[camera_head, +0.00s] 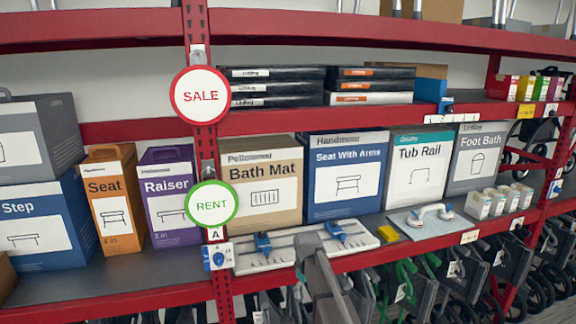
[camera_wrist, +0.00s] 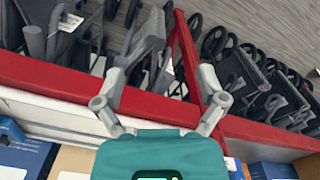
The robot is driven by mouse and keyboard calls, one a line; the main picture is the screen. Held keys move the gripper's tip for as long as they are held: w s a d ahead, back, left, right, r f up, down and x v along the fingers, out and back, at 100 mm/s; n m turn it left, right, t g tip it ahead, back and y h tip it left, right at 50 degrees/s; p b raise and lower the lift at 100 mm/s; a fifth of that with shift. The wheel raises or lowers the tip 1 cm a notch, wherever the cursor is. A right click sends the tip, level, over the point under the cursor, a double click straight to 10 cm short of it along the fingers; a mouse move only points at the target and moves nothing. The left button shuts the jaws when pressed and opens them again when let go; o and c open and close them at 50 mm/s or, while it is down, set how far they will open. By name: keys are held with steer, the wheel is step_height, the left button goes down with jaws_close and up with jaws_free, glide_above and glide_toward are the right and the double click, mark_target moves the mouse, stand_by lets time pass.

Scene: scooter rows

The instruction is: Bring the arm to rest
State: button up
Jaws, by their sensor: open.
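My gripper (camera_wrist: 162,78) shows in the wrist view with its two grey fingers spread apart and nothing between them. Its teal body fills the bottom middle of that view. Behind the fingers is a red shelf edge (camera_wrist: 60,82), with scooters and wheels beyond it. In the head view a grey link of my arm rises from the bottom, in front of the red rack's lower shelf edge. I cannot make out the fingers in the head view.
A red rack (camera_head: 120,302) holds boxes, including the Bath Mat box (camera_head: 264,217) and Tub Rail box (camera_head: 418,200). A white board with blue clamps (camera_head: 290,258) lies near the shelf edge. Round SALE (camera_head: 201,110) and RENT (camera_head: 211,216) signs hang on the post. Folded wheeled aids (camera_head: 480,275) crowd below.

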steer(key=s+d+f+m+b, duration=0.2)
steer(key=s+d+f+m, duration=0.1)
steer(key=s, duration=0.4)
steer(key=s+d+f+m+b, duration=0.2)
steer(key=s+d+f+b, duration=0.1)
steer(key=s, duration=0.5)
steer(key=s+d+f+m+b, duration=0.3)
steer(key=s+d, duration=0.2)
steer(key=s, duration=0.2)
steer(key=shift+s+f+m, duration=0.2)
steer(key=shift+f+m, duration=0.05)
steer(key=shift+m, duration=0.05)
